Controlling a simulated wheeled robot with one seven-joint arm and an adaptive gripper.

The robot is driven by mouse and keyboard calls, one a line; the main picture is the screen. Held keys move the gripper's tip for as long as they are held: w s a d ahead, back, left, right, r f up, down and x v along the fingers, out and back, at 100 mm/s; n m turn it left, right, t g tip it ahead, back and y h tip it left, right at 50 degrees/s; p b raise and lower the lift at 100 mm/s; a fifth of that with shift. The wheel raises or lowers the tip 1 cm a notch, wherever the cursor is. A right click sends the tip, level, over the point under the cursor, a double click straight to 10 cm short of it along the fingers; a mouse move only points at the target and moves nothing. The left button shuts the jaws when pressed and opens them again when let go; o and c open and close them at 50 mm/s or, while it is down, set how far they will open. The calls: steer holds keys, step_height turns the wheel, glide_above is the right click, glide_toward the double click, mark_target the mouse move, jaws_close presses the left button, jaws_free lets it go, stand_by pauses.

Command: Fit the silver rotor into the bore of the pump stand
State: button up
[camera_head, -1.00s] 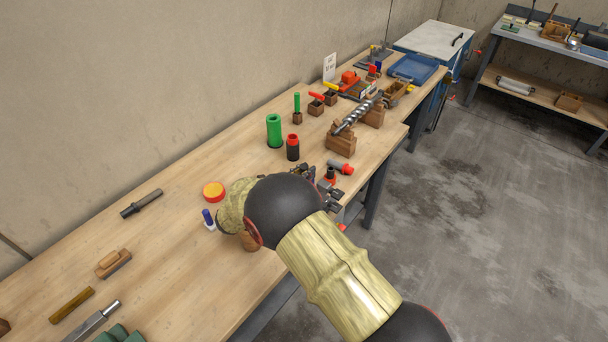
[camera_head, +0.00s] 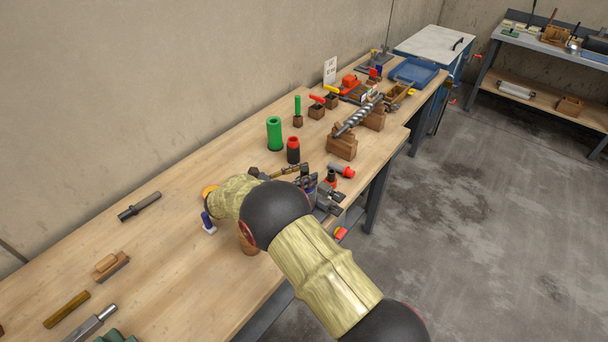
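The silver rotor (camera_head: 359,115), a helical shaft, lies tilted across two wooden blocks (camera_head: 342,145) on the bench. I cannot tell for sure which thing is the pump stand. An upright green tube (camera_head: 275,133) and a shorter black cylinder with a red top (camera_head: 293,150) stand to the left of the rotor.
A red-tipped cylinder (camera_head: 341,169) lies close to my gripper. A blue-and-white item (camera_head: 208,223) stands left of my arm. Small wooden holders with coloured handles (camera_head: 317,107) and a blue tray (camera_head: 414,71) are farther back.

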steer(key=shift+f, duration=0.1)
steer(key=shift+s, duration=0.1)
steer(key=v, duration=1.2)
steer(key=s+d+r+m+g+y, duration=0.35)
steer(key=d+r+m, duration=0.2)
steer(key=d, duration=0.65)
steer(key=s+d+r+m+g+y, duration=0.35)
steer(key=d+r, duration=0.35)
steer(key=d, duration=0.4)
steer(key=s+d+r+m+t+y, duration=0.1)
steer(key=s+d+m+y, duration=0.1)
steer(key=s, duration=0.6)
steer(key=s+d+r+m+t+y, duration=0.1)
steer(key=s+d+m+t+y, duration=0.1)
steer(key=s+m, duration=0.5)
steer(key=s+d+r+m+t+y, duration=0.1)
steer(key=s+d+m+y, duration=0.2)
steer(key=s, duration=0.7)
steer(key=shift+s+m+y, duration=0.25)
steer(key=shift+m+y, duration=0.75)
steer(key=shift+m, duration=0.2)
